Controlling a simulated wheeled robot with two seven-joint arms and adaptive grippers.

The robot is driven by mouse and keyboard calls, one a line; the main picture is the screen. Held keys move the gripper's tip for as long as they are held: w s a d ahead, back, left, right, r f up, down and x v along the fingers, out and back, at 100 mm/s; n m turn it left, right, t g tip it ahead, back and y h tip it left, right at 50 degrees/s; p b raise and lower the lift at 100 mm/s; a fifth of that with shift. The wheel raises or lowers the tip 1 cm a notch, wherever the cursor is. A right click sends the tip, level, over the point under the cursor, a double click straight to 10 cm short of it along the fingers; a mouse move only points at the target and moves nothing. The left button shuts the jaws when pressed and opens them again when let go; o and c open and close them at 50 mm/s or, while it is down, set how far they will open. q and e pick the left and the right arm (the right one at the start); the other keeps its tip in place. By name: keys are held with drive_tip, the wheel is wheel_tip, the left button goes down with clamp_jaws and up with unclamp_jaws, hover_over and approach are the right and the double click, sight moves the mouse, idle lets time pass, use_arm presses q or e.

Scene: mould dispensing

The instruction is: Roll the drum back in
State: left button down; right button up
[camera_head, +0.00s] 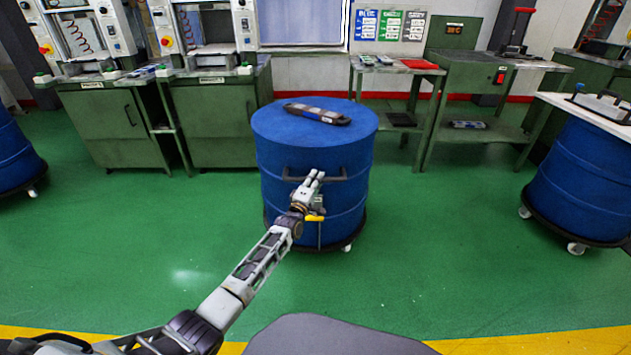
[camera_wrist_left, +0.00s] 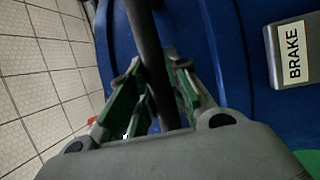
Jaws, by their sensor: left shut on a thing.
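The blue drum (camera_head: 313,135) stands upright on a dark wheeled dolly (camera_head: 345,243) in the middle of the head view. A dark horizontal handle (camera_head: 335,180) is on its near side. My left gripper (camera_head: 316,178) reaches the handle. In the left wrist view, its green-padded fingers (camera_wrist_left: 152,82) are shut on the dark handle bar (camera_wrist_left: 147,35), against the blue drum wall (camera_wrist_left: 225,50). A plate marked BRAKE (camera_wrist_left: 290,53) sits beside it. A yellow lever (camera_head: 314,218) shows below the gripper. My right gripper is out of view.
A dark flat device (camera_head: 318,114) lies on the drum's top. Green cabinets (camera_head: 225,120) and a green workbench (camera_head: 480,90) stand behind. Other blue drums stand at left (camera_head: 12,155) and right (camera_head: 580,175). Green floor (camera_head: 440,250) is clear around the middle drum's front.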

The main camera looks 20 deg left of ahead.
use_arm(q)
drive_tip(key=shift+w+a+r, duration=0.1)
drive_tip(key=shift+a+r, duration=0.05)
drive_tip(key=shift+r, duration=0.05)
drive_tip(key=c, duration=1.7)
unclamp_jaws()
drive_tip(key=shift+o, duration=1.2)
drive_tip(key=shift+w+f, duration=0.1)
drive_tip(key=shift+w, duration=0.05)
drive_tip(key=shift+o, duration=0.7)
drive_tip(key=shift+f, duration=0.1)
drive_tip(key=shift+s+f, duration=0.1)
drive_tip(key=shift+s, duration=0.15)
drive_tip(key=v, duration=1.1)
drive_tip(key=shift+s, duration=0.25)
